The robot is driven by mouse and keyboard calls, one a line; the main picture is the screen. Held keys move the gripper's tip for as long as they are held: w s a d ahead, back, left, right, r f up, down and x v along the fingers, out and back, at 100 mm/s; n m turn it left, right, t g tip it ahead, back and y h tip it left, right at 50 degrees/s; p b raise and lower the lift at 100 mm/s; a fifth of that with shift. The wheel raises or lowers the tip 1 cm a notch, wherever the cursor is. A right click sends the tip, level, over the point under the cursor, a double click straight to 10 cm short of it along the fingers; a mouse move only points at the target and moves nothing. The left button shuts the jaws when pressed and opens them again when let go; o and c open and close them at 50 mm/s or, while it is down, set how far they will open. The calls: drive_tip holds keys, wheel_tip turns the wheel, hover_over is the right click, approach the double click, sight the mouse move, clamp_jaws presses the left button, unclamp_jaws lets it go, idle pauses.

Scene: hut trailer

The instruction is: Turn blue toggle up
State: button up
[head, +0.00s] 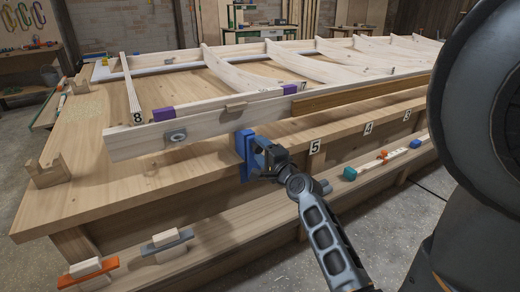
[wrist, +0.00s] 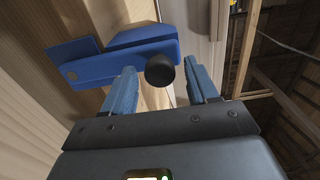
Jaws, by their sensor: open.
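The blue toggle (head: 243,150) is fixed at the front edge of the wooden workbench, below the pale beam. In the wrist view the toggle (wrist: 110,66) shows as a blue plate and bar with a round black knob (wrist: 160,70) at its end. My gripper (head: 264,160) is at the toggle and partly hides it in the head view. In the wrist view my gripper (wrist: 161,85) is open, its blue fingers on either side of the knob. I cannot tell whether a finger touches the knob or the bar.
The workbench (head: 85,180) carries a long pale wooden frame (head: 150,139) with curved ribs. A grey metal fitting (head: 175,136) sits on the beam left of the toggle. A lower shelf (head: 215,238) holds orange and grey clamps. Concrete floor (head: 420,225) lies clear to the right.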

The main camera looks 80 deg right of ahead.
drive_tip(key=v, duration=0.6)
drive_tip(key=shift+s+a, duration=0.25)
idle(0.3)
drive_tip(key=a+r+n+t+y+p, duration=0.25)
drive_tip(key=a+n+y+p, duration=0.35)
drive_tip(key=a+n, duration=1.2)
drive_tip(key=s+a+r+n+y+p, duration=0.1)
drive_tip(key=s+a+r+n+y, duration=0.1)
drive_tip(key=a, duration=0.6)
drive_tip(key=s+a+r+n+y+p, duration=0.2)
drive_tip(key=s+a+r+n+y, duration=0.1)
drive_tip(key=a, duration=0.5)
drive_tip(key=s+a+r+n+y+p, duration=0.1)
drive_tip(key=s+a+r+n+y, duration=0.1)
drive_tip(key=a+r+n, duration=0.3)
drive_tip(key=s+a, duration=0.1)
drive_tip(key=a, duration=0.2)
drive_tip(key=shift+t+y+p, duration=0.35)
drive_tip(key=shift+y, duration=0.05)
